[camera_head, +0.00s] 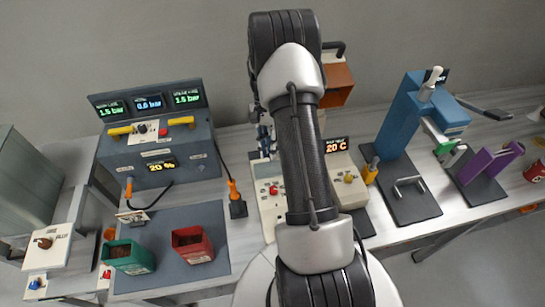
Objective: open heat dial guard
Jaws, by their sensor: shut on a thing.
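My gripper (265,141) shows only in part, at the left edge of my dark arm, pointing down over a pale control unit. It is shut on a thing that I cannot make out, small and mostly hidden. The heat unit (342,187) is a pale box right of my arm, with a display (337,146) reading 20 C in orange. A pale panel (271,203) with a red button (273,189) lies left of my arm. The heat dial and its guard cannot be made out; my arm covers the middle of this area.
A grey console (160,150) with green pressure displays stands left. A green bin (128,257) and a red bin (193,244) sit on a dark mat. A blue press (408,115) and a purple device (490,163) stand right. An orange-brown box (337,82) is behind my arm.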

